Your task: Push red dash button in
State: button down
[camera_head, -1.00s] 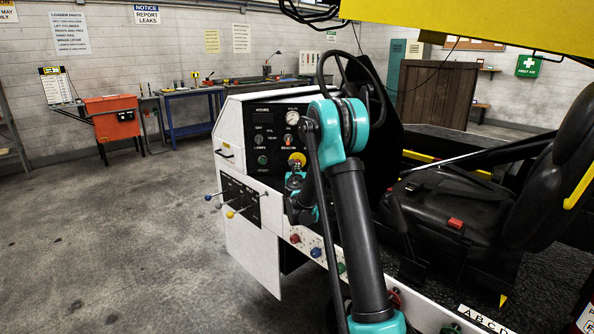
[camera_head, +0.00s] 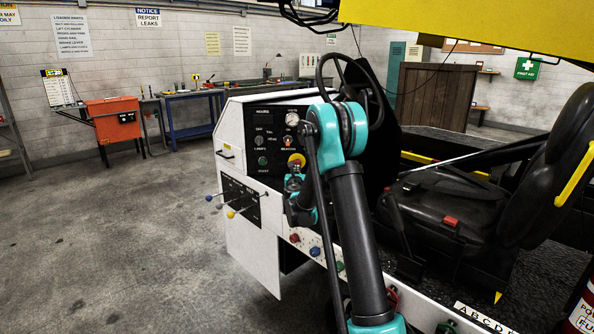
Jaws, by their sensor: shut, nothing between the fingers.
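The dash panel (camera_head: 262,166) is the black face of the white console, with a gauge, knobs and labels. A yellow round plate (camera_head: 297,158) is low on its right side, with a small reddish part that I cannot make out clearly. My gripper (camera_head: 296,169) is shut and empty, just in front of and below this plate. It is small and partly merged with my teal wrist, so I cannot tell whether it touches the button. A switch with an orange-red tint (camera_head: 289,141) sits above the plate, beside the BEACON label.
Red (camera_head: 295,238) and blue (camera_head: 315,251) knobs line the white side. The steering wheel (camera_head: 350,85) is behind my arm, and the black seat (camera_head: 440,215) is to the right. Floor at left is clear.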

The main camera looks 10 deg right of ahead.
jog(key=s, duration=0.3)
jog(key=s+a, duration=0.1)
jog(key=s, duration=0.6)
jog(key=shift+s+a, duration=0.2)
jog(key=shift+a, duration=0.15)
